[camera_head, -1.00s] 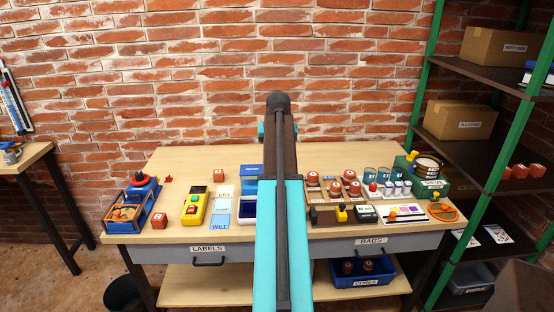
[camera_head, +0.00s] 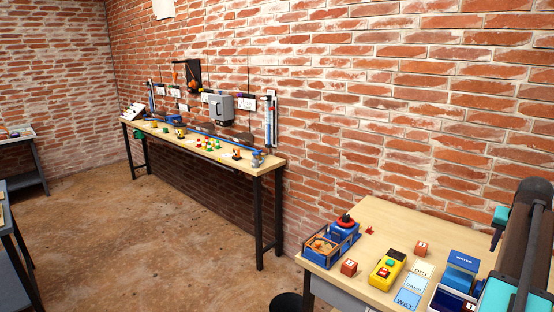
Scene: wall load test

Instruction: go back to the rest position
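My arm shows at the right edge of the head view as a dark tube with teal parts, above the right part of the near table (camera_head: 352,284). A small teal piece sticks out on its left side. My gripper's fingertips do not show, so its opening and anything in it are hidden.
A long narrow bench (camera_head: 272,165) with many small items runs along the wall at the left. A grey box (camera_head: 221,110) hangs above it. A dark bin (camera_head: 287,304) stands on the floor by the near table. The brown floor (camera_head: 170,230) is open at left.

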